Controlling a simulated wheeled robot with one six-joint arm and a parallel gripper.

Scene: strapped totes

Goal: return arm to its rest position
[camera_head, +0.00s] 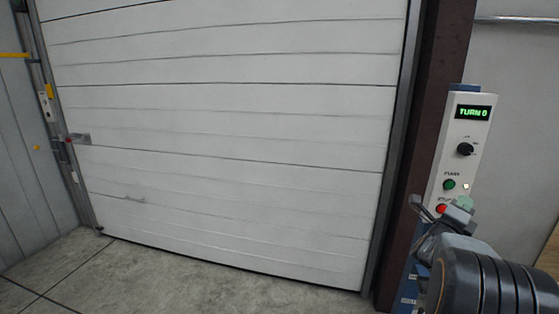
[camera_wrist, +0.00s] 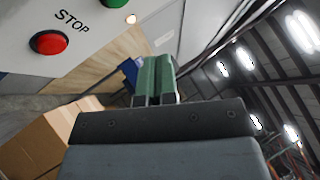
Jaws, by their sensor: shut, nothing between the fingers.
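My gripper (camera_head: 462,204) is at the lower right in the head view, in front of the lower part of a white control box (camera_head: 459,130). In the wrist view its green-padded fingers (camera_wrist: 158,78) are together with nothing between them. The fingers point past the box, and they look apart from its red STOP button (camera_wrist: 48,42). In the head view my arm covers the box's lower end and part of the red button (camera_head: 441,209).
The box has a green display (camera_head: 473,113) reading "TURN 0", a black knob (camera_head: 465,149) and a green button (camera_head: 449,184). A closed white roller door (camera_head: 230,120) stands left of a dark post (camera_head: 430,110). Cardboard boxes (camera_wrist: 40,140) show in the wrist view. The concrete floor is clear.

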